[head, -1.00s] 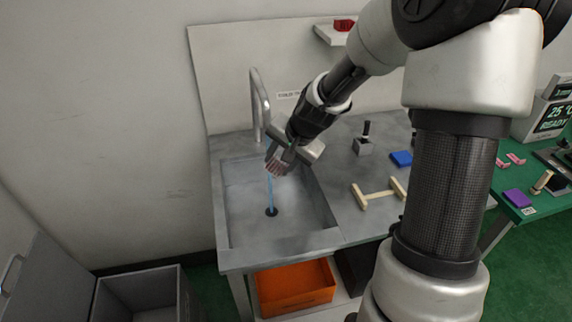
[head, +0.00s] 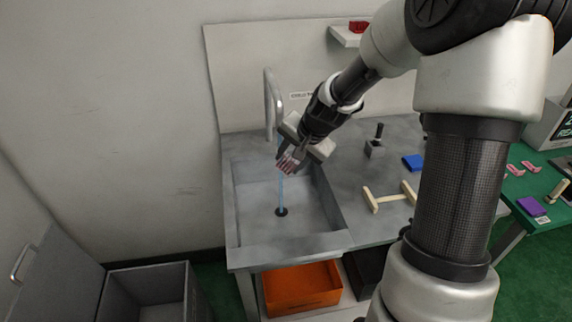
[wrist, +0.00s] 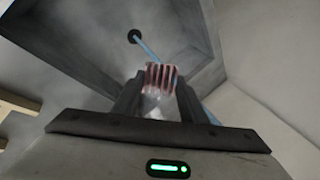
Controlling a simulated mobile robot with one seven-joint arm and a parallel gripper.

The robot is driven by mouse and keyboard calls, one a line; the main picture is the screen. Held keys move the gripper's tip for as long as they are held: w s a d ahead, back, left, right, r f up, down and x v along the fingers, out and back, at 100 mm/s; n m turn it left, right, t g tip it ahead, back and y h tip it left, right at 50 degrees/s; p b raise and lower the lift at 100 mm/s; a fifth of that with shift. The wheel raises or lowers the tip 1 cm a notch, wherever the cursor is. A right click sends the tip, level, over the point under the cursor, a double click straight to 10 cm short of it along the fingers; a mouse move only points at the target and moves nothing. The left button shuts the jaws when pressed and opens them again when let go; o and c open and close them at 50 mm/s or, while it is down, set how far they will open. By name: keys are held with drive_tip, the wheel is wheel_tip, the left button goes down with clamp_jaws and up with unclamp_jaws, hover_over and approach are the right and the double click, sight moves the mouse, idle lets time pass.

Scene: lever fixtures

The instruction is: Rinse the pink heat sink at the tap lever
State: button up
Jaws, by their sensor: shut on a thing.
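My gripper (head: 299,150) is over the sink (head: 240,222), shut on the pink heat sink (head: 287,162). In the wrist view the heat sink (wrist: 161,77) shows pinkish fins between the two fingers (wrist: 155,100). A thin blue stream of water (head: 281,190) falls from the tap (head: 270,100) to the dark drain (head: 281,212). The heat sink is at or close beside the stream; I cannot tell whether the water touches it. A small grey block with an upright dark lever (head: 378,132) stands on the counter right of the sink.
A cream wooden rack (head: 388,199) and a blue block (head: 413,162) are on the counter. An orange crate (head: 300,288) sits below. A green table (head: 515,190) at the right holds pink pieces and a purple block (head: 531,206). A grey open bin (head: 147,290) stands at lower left.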

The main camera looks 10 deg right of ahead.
drive_tip(key=shift+w+d, duration=0.15)
drive_tip(key=shift+d, duration=0.15)
drive_tip(key=shift+a, duration=0.1)
drive_tip(key=shift+s+a, duration=0.3)
drive_tip(key=shift+a, duration=0.15)
drive_tip(key=shift+w+d, duration=0.1)
drive_tip(key=shift+d, duration=0.05)
drive_tip(key=shift+w+d, duration=0.2)
drive_tip(key=shift+d, duration=0.25)
drive_tip(key=shift+a, duration=0.1)
drive_tip(key=shift+s+a+b, duration=0.3)
drive_tip(key=shift+a+b, duration=0.05)
drive_tip(key=shift+a, duration=0.15)
